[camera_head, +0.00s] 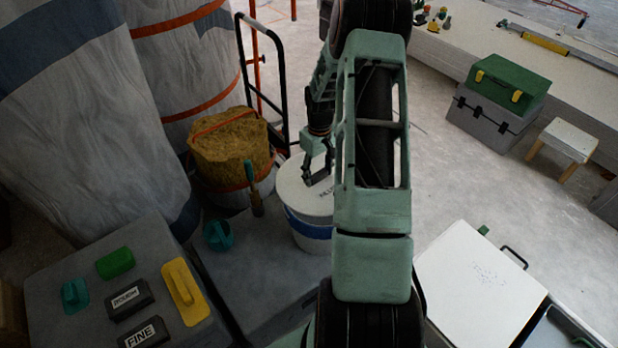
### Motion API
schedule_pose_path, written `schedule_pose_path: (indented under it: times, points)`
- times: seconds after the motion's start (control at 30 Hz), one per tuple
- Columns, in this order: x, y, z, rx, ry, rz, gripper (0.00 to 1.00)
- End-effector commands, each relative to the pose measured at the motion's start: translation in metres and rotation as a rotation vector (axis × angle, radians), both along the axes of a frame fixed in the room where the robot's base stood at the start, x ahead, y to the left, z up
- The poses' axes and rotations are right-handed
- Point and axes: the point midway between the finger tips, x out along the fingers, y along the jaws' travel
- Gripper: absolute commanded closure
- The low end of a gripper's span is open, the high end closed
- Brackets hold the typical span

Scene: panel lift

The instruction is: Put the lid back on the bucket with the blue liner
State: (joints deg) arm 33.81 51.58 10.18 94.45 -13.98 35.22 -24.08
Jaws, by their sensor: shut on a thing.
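A white bucket with a blue band (308,232) stands on the grey surface left of my arm. A round white lid (290,188) with dark lettering is at the bucket's top and hides its inside. My gripper (318,176) is over the lid, shut on it, with the fingers partly hidden by my arm. The lid looks roughly level; I cannot tell whether it rests fully on the rim or sits slightly above it. My arm hides the right side of the lid and bucket.
A bucket heaped with sand-coloured material (230,150) stands close behind on the left. A teal cup (217,236) and a green-handled brush (252,190) are near the bucket. A grey case (60,262) holds sanding tools. A white panel (478,290) lies at the right. Open floor (450,185) lies behind it.

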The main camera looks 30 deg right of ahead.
Motion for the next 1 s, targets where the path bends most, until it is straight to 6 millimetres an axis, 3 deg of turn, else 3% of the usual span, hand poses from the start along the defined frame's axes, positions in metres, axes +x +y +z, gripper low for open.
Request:
schedule_pose_path:
  times: [0.37, 1.0]
  points:
    - [0.001, -0.009, -0.006, 0.001, 0.0, -0.003, 0.77]
    - [0.002, -0.009, -0.06, 0.0, -0.001, -0.003, 0.77]
